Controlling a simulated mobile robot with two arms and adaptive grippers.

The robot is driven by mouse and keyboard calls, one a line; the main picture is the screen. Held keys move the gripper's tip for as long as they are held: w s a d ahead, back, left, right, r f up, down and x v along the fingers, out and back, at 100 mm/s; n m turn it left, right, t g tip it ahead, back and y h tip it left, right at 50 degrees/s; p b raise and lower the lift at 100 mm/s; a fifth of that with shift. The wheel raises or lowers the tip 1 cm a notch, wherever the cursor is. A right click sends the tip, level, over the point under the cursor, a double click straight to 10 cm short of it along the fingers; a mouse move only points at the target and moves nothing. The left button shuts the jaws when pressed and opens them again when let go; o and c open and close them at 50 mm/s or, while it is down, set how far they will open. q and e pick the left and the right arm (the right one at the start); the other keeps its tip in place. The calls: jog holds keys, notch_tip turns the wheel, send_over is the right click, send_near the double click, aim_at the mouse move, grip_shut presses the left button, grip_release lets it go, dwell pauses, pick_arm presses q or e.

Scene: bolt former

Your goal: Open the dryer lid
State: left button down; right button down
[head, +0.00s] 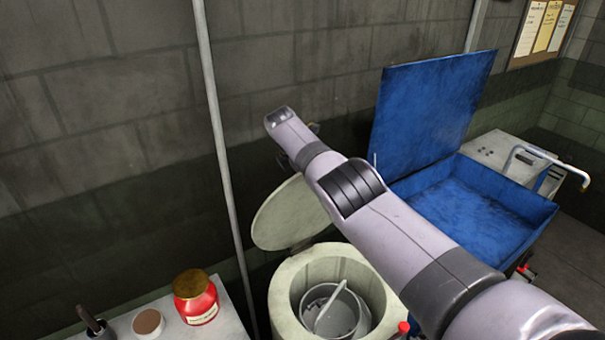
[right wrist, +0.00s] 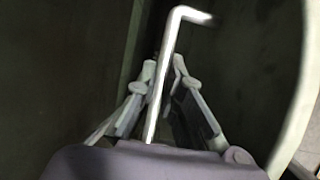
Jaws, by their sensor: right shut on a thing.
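The dryer (head: 283,300) is a round pale tub at the bottom middle of the head view, with a grey drum (head: 330,310) inside. Its round lid (head: 288,215) is raised and tilted back behind the opening, partly covered by my right arm. In the right wrist view my right gripper (right wrist: 165,68) is shut on a bent pale metal rod (right wrist: 158,90), which looks like the lid's handle. A pale curved rim (right wrist: 300,105), likely the lid's edge, runs down the right side. In the head view my arm hides most of the right gripper. My left gripper is not in view.
A blue box (head: 465,200) with its cover raised stands right of the dryer. A white table (head: 225,325) at lower left holds a red jar (head: 195,300). A vertical pipe (head: 222,150) and block wall stand behind. A grey cabinet (head: 510,150) is at far right.

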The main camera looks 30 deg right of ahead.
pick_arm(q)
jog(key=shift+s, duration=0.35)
pick_arm(e)
jog(key=shift+f, duration=0.1)
jog(key=c, duration=1.7)
grip_release()
jog(key=shift+v, duration=0.9)
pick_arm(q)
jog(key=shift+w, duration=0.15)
pick_arm(e)
jog(key=v, duration=1)
jog(key=shift+a, duration=0.15)
